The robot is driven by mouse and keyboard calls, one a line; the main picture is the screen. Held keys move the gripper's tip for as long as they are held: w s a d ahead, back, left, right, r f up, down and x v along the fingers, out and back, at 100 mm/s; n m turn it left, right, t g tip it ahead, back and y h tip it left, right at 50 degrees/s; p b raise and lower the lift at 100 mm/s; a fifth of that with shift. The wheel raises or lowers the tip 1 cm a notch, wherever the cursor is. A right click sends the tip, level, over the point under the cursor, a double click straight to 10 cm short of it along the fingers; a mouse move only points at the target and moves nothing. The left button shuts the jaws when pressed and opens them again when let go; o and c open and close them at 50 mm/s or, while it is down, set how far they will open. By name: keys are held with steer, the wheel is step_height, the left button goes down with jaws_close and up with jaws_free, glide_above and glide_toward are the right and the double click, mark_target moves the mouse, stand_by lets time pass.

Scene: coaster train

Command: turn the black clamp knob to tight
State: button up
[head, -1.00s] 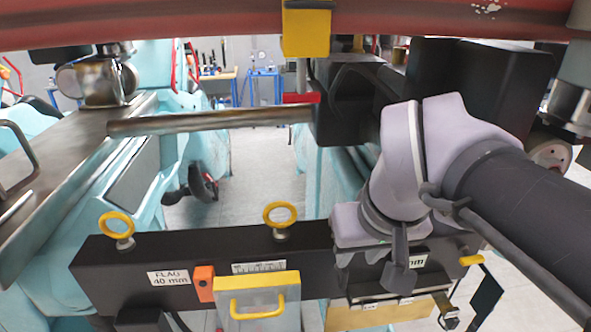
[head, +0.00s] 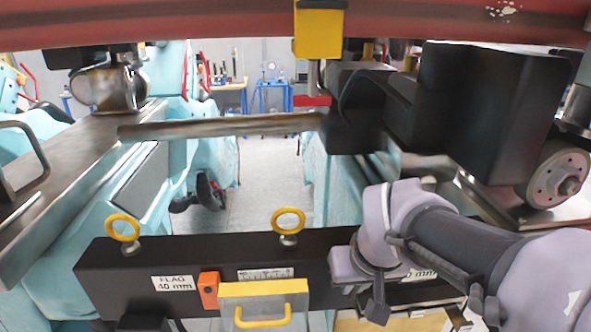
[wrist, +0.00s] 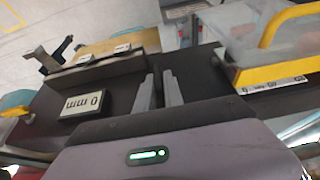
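No black clamp knob can be made out for certain in either view; my gripper and arm cover part of the beam's right end. The black beam (head: 180,262) crosses the lower head view and fills much of the wrist view (wrist: 210,75). My gripper (head: 376,308) points down in front of the beam's right part. In the wrist view my gripper (wrist: 159,92) shows two grey fingers apart, with nothing seen between them. A "0 mm" label (wrist: 82,104) and a dark raised bracket (wrist: 95,72) lie to the left of the fingers.
A grey slide plate with a yellow handle (head: 264,316) hangs on the beam, beside an orange block (head: 209,290). Two yellow eye bolts (head: 289,220) stand on top. A "FLAG 40 mm" label (head: 173,283) is at left. Black housings (head: 490,105) and a red rail (head: 200,22) are above.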

jaws_close()
steer(key=shift+d+f+m+t+y+b, duration=0.3)
steer(key=shift+m+y+b, duration=0.45)
steer(key=shift+y+b, duration=1.9)
steer(key=shift+d+f+m+t+y+b, duration=0.2)
steer(key=shift+m+t+y+b, duration=0.4)
steer(key=shift+y+b, duration=2.1)
steer(key=shift+d+f+m+t+y+b, duration=0.25)
steer(key=shift+m+y+b, duration=0.6)
steer(key=shift+y+b, duration=1.8)
steer(key=shift+y, duration=0.4)
